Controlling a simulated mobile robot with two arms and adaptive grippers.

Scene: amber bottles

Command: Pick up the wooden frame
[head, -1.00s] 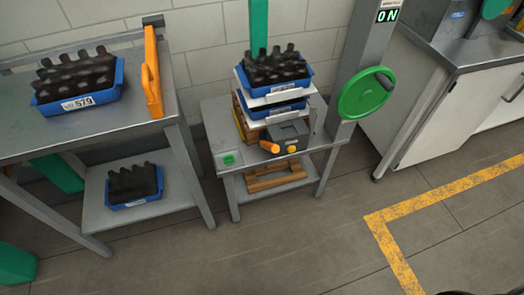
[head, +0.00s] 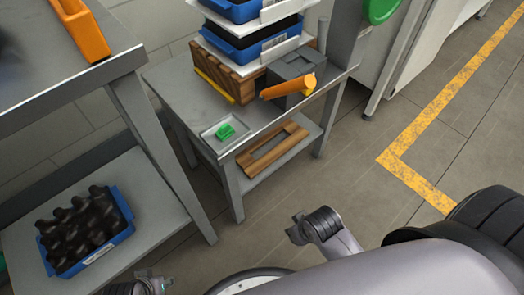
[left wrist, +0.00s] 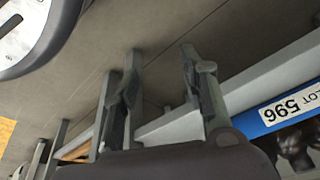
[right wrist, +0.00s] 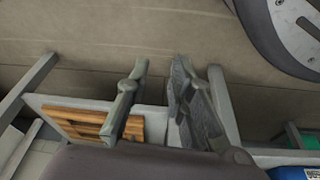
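The wooden frame (head: 282,152) is a flat brown rectangle with an open middle. It lies on the lower shelf of the small grey table. In the right wrist view the frame (right wrist: 75,116) shows at lower left, partly behind a finger. My right gripper (head: 298,230) is open and empty, apart from the frame, in front of the table. Its fingers also show spread in the right wrist view (right wrist: 160,75). My left gripper (head: 157,284) is at the bottom edge of the head view, near the left bench. In the left wrist view it (left wrist: 160,75) is open and empty.
A blue crate of dark bottles (head: 85,230) sits on the left bench's lower shelf. Floor at right is clear.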

